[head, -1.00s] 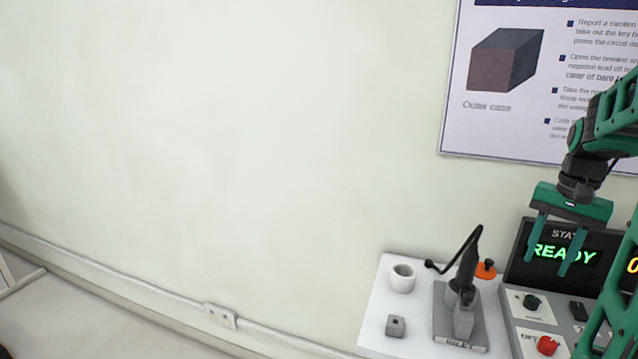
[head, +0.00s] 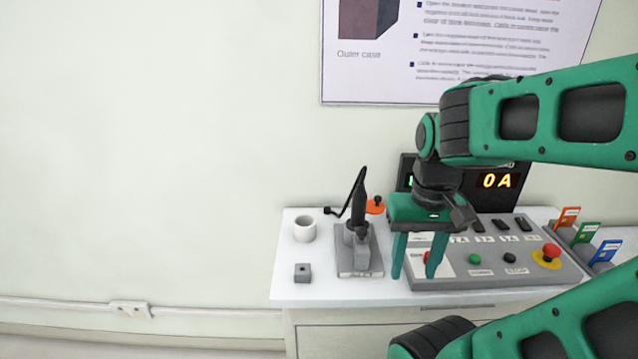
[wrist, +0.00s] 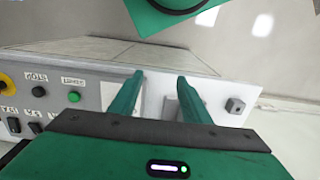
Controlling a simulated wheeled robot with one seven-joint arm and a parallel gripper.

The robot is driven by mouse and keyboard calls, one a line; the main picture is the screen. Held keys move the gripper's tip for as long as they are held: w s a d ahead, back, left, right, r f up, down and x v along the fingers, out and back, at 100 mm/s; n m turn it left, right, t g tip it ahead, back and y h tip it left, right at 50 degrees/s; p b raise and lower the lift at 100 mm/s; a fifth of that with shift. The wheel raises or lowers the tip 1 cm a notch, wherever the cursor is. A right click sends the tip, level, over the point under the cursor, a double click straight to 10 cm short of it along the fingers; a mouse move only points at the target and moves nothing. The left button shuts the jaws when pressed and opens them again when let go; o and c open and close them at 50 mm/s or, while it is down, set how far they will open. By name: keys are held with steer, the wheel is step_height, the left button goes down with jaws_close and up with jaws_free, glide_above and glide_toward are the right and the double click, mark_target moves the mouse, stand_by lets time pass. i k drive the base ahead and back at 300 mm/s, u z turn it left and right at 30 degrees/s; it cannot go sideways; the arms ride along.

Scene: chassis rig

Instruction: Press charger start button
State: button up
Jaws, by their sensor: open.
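The charger panel (head: 455,282) is a grey sloped box on a white cabinet top. A green button (head: 474,259) sits on its front row, left of a black button (head: 510,258). The green button also shows at the left of the wrist view (wrist: 73,96), beside a black button (wrist: 43,91). My gripper (head: 414,275) is open and empty, fingers pointing down, left of the green button in the head view. Its fingers partly cover the panel's left end and a red control. In the wrist view the fingers (wrist: 161,78) are apart, with the green button outside them.
A red-and-yellow emergency stop (head: 548,256) is at the panel's right. A display (head: 497,181) reads 0 A, partly hidden by my arm. Left are a clamp stand (head: 361,250), white cup (head: 305,228) and small grey block (head: 303,273). Coloured cards (head: 588,234) stand at the right.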

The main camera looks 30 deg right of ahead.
mark_target(475, 259)
steer(key=z, duration=1.5)
